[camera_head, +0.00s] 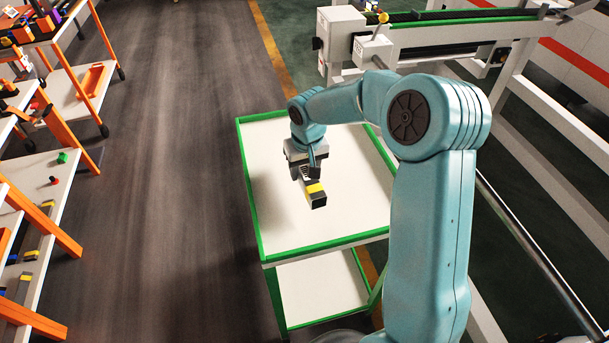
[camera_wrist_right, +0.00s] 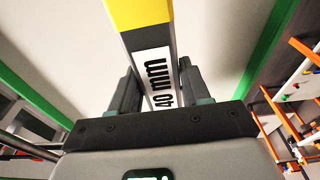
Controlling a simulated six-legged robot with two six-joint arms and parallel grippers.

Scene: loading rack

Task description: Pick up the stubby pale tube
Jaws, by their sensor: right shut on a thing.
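My right gripper (camera_head: 304,174) is over the white top of a green-rimmed cart (camera_head: 270,215). It is shut on a short square-section piece (camera_head: 316,193) with a yellow band and a dark end. In the right wrist view the piece (camera_wrist_right: 158,68) sits between the two fingers (camera_wrist_right: 158,88), with a white label reading "40 mm" and a yellow part beyond. I cannot tell whether it is the stubby pale tube. The piece appears above the cart top; its exact clearance is unclear. No other pale tube is plain in view. My left gripper is not in view.
The rest of the cart top is bare, with a raised green rim. Shelves with orange frames (camera_head: 60,165) hold small coloured parts at left. A white rack with a rail (camera_head: 460,28) stands at the back right. Open floor (camera_head: 170,160) lies between the shelves and the cart.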

